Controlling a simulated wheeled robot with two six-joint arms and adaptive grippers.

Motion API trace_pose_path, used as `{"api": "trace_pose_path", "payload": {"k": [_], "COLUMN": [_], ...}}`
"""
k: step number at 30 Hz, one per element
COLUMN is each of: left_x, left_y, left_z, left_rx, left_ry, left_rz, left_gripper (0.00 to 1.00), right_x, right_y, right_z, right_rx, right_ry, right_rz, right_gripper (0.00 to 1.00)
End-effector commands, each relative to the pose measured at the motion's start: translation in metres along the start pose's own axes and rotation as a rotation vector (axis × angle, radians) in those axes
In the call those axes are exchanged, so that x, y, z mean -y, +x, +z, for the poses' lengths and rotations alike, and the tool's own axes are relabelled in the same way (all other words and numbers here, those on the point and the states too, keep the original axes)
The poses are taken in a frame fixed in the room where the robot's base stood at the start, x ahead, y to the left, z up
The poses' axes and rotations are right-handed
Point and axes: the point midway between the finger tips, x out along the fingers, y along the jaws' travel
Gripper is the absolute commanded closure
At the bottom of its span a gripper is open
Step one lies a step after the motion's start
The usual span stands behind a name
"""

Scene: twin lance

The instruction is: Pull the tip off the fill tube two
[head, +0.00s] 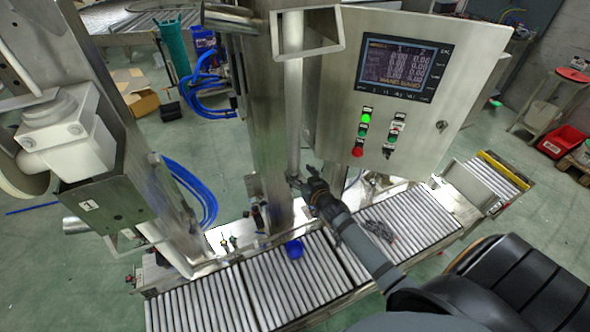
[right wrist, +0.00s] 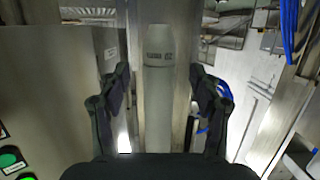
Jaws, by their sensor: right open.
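The fill tube (head: 294,110), a pale grey vertical pipe, hangs below a steel bracket in the middle of the head view. In the right wrist view a grey cylinder with a small label and a seam (right wrist: 158,95) stands upright between my fingers; I take it as the tube's lower part or tip. My right gripper (head: 298,183) is at the tube's lower end. In the right wrist view the gripper (right wrist: 162,88) is open, with a gap on each side of the cylinder. The cylinder's bottom is hidden by my gripper body. My left gripper is not in view.
A control cabinet (head: 350,130) with a screen and buttons stands close right of the tube. A steel column (head: 262,120) stands behind it. A unit marked 1 (head: 110,210) is at left.

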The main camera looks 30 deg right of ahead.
Motion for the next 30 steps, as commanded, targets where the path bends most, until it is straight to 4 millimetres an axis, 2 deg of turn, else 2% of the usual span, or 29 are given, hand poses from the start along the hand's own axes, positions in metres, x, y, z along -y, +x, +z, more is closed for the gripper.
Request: {"api": "trace_pose_path", "payload": {"k": [2, 6, 12, 26, 30], "left_x": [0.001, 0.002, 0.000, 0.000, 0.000], "left_y": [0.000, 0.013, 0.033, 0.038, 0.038], "left_z": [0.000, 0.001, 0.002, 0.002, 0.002], "left_rx": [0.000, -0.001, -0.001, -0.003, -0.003], "left_ry": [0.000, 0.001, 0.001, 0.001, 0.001], "left_rz": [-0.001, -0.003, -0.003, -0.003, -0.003], "left_gripper": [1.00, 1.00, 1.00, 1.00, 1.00], "right_x": [0.000, 0.000, 0.000, 0.000, 0.000], "right_y": [0.012, 0.032, 0.051, 0.058, 0.058], "right_z": [0.001, 0.009, 0.014, 0.012, 0.012], "right_rx": [-0.001, -0.001, -0.002, 0.001, 0.001], "right_ry": [0.002, 0.001, 0.001, 0.000, -0.001], "right_rz": [0.001, 0.001, 0.001, 0.000, 0.000], "right_gripper": [0.36, 0.36, 0.36, 0.36, 0.53]}}
